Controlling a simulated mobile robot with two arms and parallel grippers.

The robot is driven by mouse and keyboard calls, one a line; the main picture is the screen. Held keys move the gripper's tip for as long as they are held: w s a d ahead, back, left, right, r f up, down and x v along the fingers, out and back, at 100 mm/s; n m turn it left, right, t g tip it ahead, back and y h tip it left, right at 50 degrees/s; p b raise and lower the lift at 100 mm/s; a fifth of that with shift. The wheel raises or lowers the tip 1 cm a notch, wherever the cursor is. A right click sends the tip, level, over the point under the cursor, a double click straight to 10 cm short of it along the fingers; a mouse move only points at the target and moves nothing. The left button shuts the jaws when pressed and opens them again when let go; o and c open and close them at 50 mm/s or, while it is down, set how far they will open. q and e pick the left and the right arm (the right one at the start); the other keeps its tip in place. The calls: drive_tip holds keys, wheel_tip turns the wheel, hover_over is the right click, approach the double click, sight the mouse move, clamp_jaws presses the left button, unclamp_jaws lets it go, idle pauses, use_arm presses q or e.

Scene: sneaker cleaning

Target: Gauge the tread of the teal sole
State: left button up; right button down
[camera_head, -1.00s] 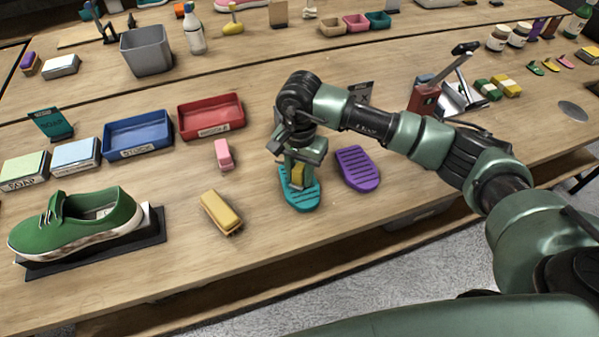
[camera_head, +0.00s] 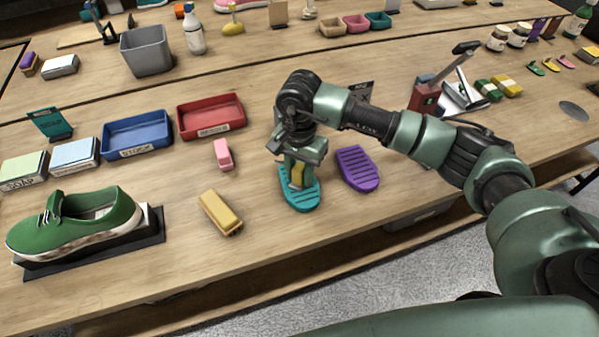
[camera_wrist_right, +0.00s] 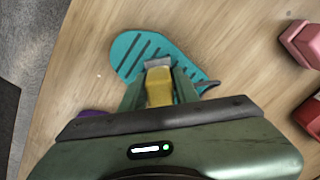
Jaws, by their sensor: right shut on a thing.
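The teal sole (camera_head: 302,202) lies flat on the table with dark grooves across it; it also shows in the right wrist view (camera_wrist_right: 135,48). My right gripper (camera_head: 297,178) is directly over the sole, pointing down. It is shut on a small yellow gauge (camera_wrist_right: 159,88) with a grey metal end, which shows between the fingers. The gauge's grey end is at the sole's grooved top; I cannot tell whether it touches. My left gripper is not in view.
A purple sole (camera_head: 357,168) lies close to the right of the teal one. A yellow brush (camera_head: 220,212) and a pink block (camera_head: 223,154) lie to the left. Red (camera_head: 212,117) and blue (camera_head: 138,135) trays stand behind. A green sneaker (camera_head: 75,222) sits at far left.

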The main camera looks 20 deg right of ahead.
sight(299, 167)
drive_tip(key=shift+s, duration=0.1)
idle(0.4)
drive_tip(key=shift+r+p, duration=1.4)
drive_tip(key=shift+r, duration=2.05)
